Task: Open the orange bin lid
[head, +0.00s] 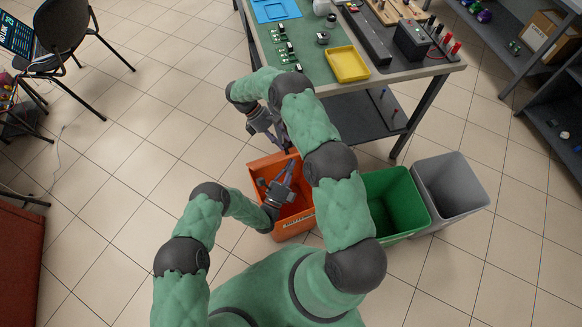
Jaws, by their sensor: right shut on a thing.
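The orange bin (296,226) stands on the floor below the table, with its inside visible from above. An orange panel at its far side, which looks like the raised lid (262,164), stands at the bin's back edge. My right gripper (288,149) reaches in from above and is shut at the top edge of this panel; my arm partly covers the contact. My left gripper (286,168) is over the bin's opening, its fingers pointing toward the far side. Whether its fingers are open or shut is too small to tell. Some small dark and greenish contents show inside the bin.
An open green bin (408,224) and an open grey bin (470,214) stand to the right. The table (400,72) with a yellow tray (346,64) is just beyond. A shelf (555,120) is at far right.

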